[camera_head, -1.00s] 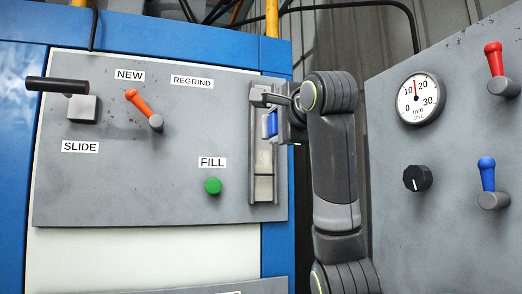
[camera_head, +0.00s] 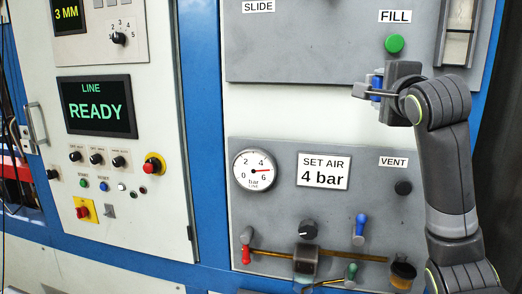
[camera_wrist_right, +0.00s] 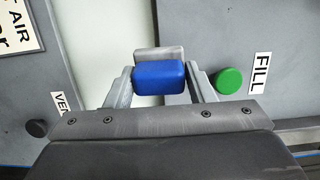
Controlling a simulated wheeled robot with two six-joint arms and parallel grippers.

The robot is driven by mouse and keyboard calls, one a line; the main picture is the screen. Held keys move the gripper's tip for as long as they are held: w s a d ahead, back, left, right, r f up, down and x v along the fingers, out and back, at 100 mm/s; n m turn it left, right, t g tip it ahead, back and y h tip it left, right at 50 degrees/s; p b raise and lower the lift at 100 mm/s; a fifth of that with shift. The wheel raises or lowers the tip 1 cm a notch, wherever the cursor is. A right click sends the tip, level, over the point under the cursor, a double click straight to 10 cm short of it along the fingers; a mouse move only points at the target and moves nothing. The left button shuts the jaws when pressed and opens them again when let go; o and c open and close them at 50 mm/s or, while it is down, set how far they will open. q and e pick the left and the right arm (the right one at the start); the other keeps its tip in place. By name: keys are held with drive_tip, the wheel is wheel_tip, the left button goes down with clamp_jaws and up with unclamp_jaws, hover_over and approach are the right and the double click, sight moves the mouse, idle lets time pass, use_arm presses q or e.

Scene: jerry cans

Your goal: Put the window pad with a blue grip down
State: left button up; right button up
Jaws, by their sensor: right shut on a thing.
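My right gripper (camera_head: 372,92) is shut on the blue grip of the window pad. The blue grip (camera_head: 377,82) shows only in part in the head view. In the right wrist view the blue block (camera_wrist_right: 158,85) sits between my two fingers (camera_wrist_right: 158,88), with the grey pad (camera_wrist_right: 160,54) just beyond it. The pad is held in front of the white strip (camera_head: 300,112), below the green FILL button (camera_head: 394,43). My left gripper is not in view.
The window (camera_head: 457,45) is at the top right. Below my gripper is the lower panel with a SET AIR plate (camera_head: 323,171), a gauge (camera_head: 254,170), a VENT knob (camera_head: 403,187) and levers along a brass bar (camera_head: 350,257). A READY screen (camera_head: 97,105) is at left.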

drive_tip(key=s+a+f+y, duration=0.1)
drive_tip(key=a+f, duration=0.2)
drive_tip(key=f, duration=0.6)
drive_tip(key=s+a+f+n+y, duration=0.1)
drive_tip(key=a+f, duration=0.2)
drive_tip(key=f, duration=0.7)
drive_tip(key=shift+s+f+b, duration=0.3)
drive_tip(key=shift+s, duration=0.05)
drive_tip(key=s+f, duration=0.4)
drive_tip(key=f, duration=0.1)
drive_tip(key=s+f, duration=0.2)
drive_tip(key=f, duration=0.1)
drive_tip(key=shift+s+a+f, duration=0.1)
drive_tip(key=shift+a+f, duration=0.1)
drive_tip(key=shift+f, duration=0.05)
drive_tip(key=shift+c, duration=0.7)
drive_tip(key=s+d+f+h, duration=0.1)
drive_tip(key=s+f, duration=0.3)
drive_tip(key=s, duration=0.1)
drive_tip(key=shift+s+d+m+b, duration=0.3)
drive_tip(key=shift+s, duration=0.05)
drive_tip(key=shift+w, duration=0.1)
